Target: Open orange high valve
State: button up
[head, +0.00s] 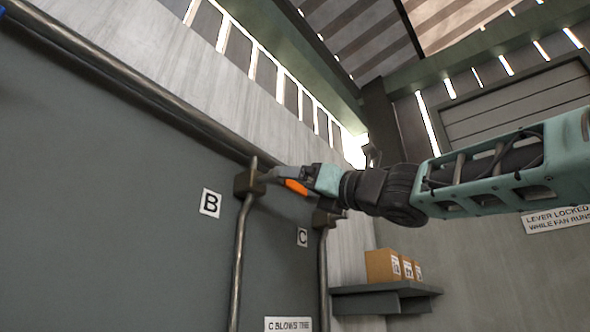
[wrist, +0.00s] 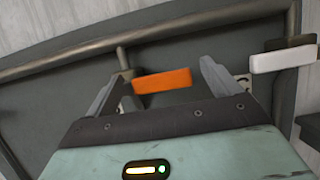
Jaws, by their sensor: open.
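The orange valve handle (wrist: 162,80) lies crosswise between the two open fingers of my gripper (wrist: 165,90) in the wrist view. Clear room shows between it and the right finger; its left end is close to the left finger, and I cannot tell whether they touch. In the head view the orange handle (head: 296,187) shows beside my gripper (head: 275,175), at the valve body (head: 249,182) on the pipe by the label B (head: 210,203).
A second valve with a white handle (wrist: 284,60) stands to the right, near label C (head: 302,237). A thick pipe (head: 130,75) runs along the top of the grey panel (head: 100,180). A shelf (head: 385,297) with several boxes (head: 383,265) is at the lower right.

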jog(key=shift+p+x, duration=0.4)
jog(key=shift+x, duration=0.7)
